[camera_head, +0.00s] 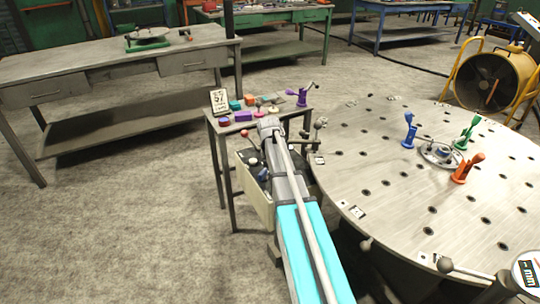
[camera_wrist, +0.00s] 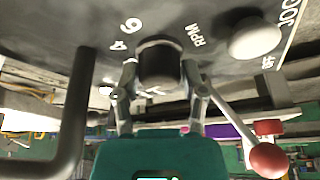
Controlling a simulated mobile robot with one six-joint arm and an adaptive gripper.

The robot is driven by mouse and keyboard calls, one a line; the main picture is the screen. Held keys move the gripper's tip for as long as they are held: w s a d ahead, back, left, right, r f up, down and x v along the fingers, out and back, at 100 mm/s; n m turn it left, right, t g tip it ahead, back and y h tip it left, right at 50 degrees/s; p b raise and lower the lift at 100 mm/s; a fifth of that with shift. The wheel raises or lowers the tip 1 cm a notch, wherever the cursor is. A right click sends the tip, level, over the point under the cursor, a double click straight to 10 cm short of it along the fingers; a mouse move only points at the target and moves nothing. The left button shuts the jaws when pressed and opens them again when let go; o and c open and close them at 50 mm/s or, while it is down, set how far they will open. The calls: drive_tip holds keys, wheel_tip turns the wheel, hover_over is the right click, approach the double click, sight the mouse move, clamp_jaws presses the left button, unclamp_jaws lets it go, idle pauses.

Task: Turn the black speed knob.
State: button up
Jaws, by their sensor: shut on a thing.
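The black speed knob (camera_wrist: 158,62) sticks out from a dark control panel (camera_wrist: 66,22) in the wrist view. White marks, digits and the letters RPM are printed around it. My gripper (camera_wrist: 159,72) is shut on the knob, with one finger on each side. In the head view the control box (camera_head: 262,212) stands beside the round table, and my arm hides the knob and most of the panel.
A white button (camera_wrist: 254,38) marked JOG and a lever with a red ball (camera_wrist: 268,160) are right of the knob. A dark bent bar (camera_wrist: 72,120) is at left. The round perforated table (camera_head: 385,185) with coloured clamps stands close at right.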

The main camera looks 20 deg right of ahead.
drive_tip(key=shift+s+m+g+h, duration=0.1)
drive_tip(key=shift+m+g+h, duration=0.3)
drive_tip(key=shift+m, duration=0.9)
drive_tip(key=o, duration=1.2)
drive_tip(key=shift+f, duration=0.1)
drive_tip(key=shift+c, duration=0.2)
drive_tip(key=shift+n, duration=0.3)
